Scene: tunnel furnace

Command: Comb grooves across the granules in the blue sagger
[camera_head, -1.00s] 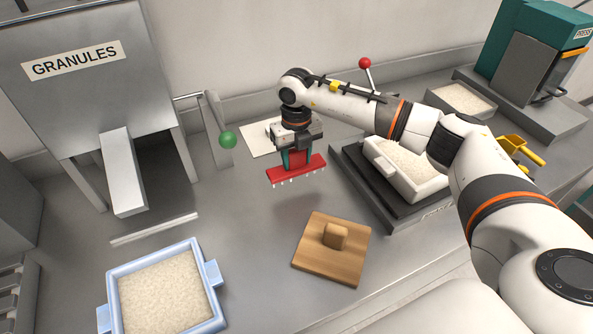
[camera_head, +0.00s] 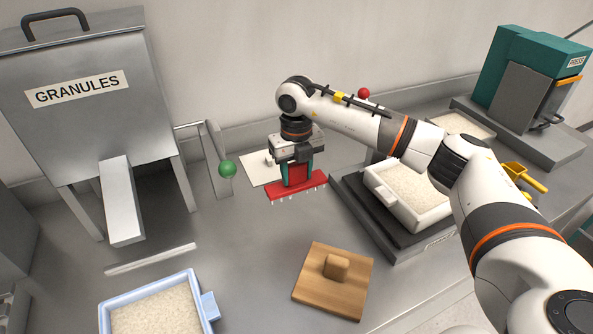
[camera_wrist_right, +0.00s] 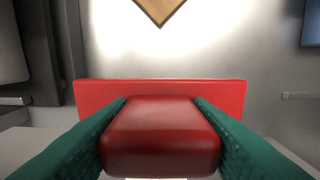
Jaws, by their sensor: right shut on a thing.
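The blue sagger (camera_head: 206,308) stands at the lower left of the head view, cut off by the bottom edge. Pale granules (camera_head: 155,312) fill it and look level in the part that shows. My right gripper (camera_head: 297,173) is shut on the red comb (camera_head: 296,187). The comb's pale teeth point down, and it hangs above the bench, behind and to the right of the sagger. In the right wrist view the green fingers grip the comb's red handle (camera_wrist_right: 162,135) from both sides. My left gripper is not in view.
A wooden board with a knob (camera_head: 328,293) lies right of the sagger. The granules hopper (camera_head: 85,120) stands at the back left, a green ball lever (camera_head: 227,169) beside it. A white sagger (camera_head: 378,184) with granules sits on a dark plate at right. A press (camera_head: 520,85) stands back right.

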